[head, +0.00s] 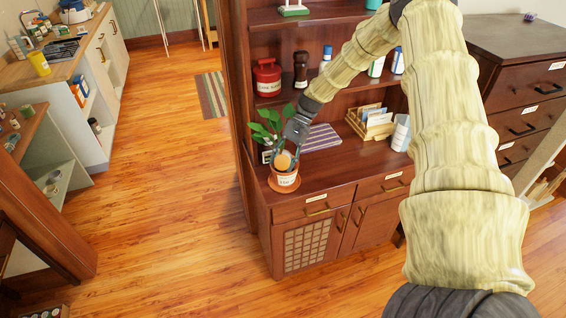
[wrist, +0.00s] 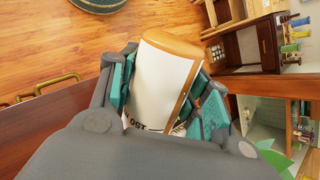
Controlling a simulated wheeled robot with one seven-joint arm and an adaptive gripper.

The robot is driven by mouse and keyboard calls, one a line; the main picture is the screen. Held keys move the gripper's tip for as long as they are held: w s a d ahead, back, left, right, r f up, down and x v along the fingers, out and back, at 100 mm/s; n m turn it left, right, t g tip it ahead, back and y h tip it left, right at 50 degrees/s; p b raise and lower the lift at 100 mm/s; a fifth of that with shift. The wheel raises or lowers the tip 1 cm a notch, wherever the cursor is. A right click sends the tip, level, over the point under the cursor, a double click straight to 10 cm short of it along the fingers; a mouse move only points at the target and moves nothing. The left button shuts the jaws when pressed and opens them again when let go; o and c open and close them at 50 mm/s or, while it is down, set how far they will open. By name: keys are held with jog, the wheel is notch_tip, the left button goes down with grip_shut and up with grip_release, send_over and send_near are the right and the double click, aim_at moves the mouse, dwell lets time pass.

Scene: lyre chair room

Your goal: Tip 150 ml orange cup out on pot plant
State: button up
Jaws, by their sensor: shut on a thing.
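My gripper (head: 290,145) is shut on a small cup, white-sided with orange ends and partly readable lettering, in the wrist view (wrist: 165,80). The pot plant's green leaves (head: 264,132) rise beside my gripper, to the left.
The wooden cabinet top (head: 345,166) holds a striped flat item (head: 321,137), a wooden rack with cards (head: 372,121) and a white container (head: 401,133). A red canister (head: 267,77) and bottles stand on the shelf above. The floor to the left is clear.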

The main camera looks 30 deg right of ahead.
jog(key=shift+r, duration=0.1)
jog(key=shift+w+d+g+y+b, duration=0.15)
jog(key=shift+g+y+b, duration=0.15)
jog(key=shift+g+b, duration=0.1)
jog(key=shift+w+d+y, duration=0.1)
jog(key=shift+w+y, duration=0.1)
jog(key=shift+y, duration=0.1)
jog(key=shift+s+r, duration=0.15)
jog(key=shift+r, duration=0.05)
jog(key=shift+p, duration=0.35)
jog(key=shift+s+a+f+t+h+p, duration=0.3)
jog(key=shift+s+a+t+h, duration=0.25)
jog(key=shift+h, duration=0.25)
jog(key=shift+w+d, duration=0.15)
jog(key=shift+f, duration=0.1)
